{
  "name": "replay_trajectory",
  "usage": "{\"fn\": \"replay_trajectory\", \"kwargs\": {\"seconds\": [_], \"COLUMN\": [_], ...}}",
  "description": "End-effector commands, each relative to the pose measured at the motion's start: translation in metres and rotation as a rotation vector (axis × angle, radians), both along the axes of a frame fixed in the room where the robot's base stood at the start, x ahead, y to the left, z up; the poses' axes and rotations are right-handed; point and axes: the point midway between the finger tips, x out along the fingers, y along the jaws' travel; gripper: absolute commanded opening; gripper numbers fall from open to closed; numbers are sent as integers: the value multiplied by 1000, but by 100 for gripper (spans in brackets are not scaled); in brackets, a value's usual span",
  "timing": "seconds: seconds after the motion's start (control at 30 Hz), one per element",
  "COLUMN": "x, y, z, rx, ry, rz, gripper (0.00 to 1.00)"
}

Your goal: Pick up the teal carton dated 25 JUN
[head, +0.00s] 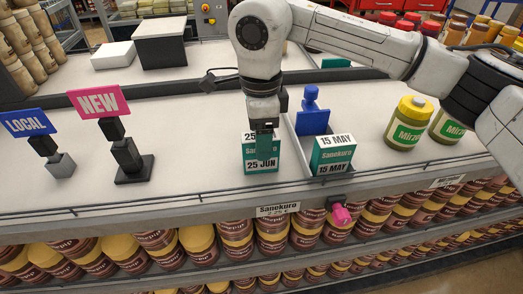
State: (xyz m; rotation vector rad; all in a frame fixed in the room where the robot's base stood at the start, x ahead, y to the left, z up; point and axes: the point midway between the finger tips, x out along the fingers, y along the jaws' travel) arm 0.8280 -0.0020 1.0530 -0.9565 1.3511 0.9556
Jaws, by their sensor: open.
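The teal carton dated 25 JUN (262,166) stands upright on the white shelf, below the middle of the head view. Its front shows white labels with "Sanekuro" and "25 JUN". My gripper (263,147) points down right at this carton and covers part of its top and upper front. The jaws are open; I cannot tell whether the fingers touch the carton or straddle it. A similar teal carton dated 15 MAY (333,156) stands to the right.
A blue pusher (313,112) stands behind the 15 MAY carton, beside a thin divider. Yellow-lidded jars (408,124) stand at right. A pink NEW sign (98,101) and a blue LOCAL sign (27,123) stand at left. A rail runs along the shelf front.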

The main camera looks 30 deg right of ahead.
Motion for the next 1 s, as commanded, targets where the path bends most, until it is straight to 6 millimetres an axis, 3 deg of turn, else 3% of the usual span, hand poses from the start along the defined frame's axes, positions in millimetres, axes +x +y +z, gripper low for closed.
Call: {"fn": "replay_trajectory", "kwargs": {"seconds": [0.33,0.67,1.0], "x": [-3,-3,-3], "y": [2,2,2], "z": [-44,-50,-50], "rx": [3,0,0], "ry": [2,0,0], "rz": [0,0,1], "gripper": [66,65,32]}}
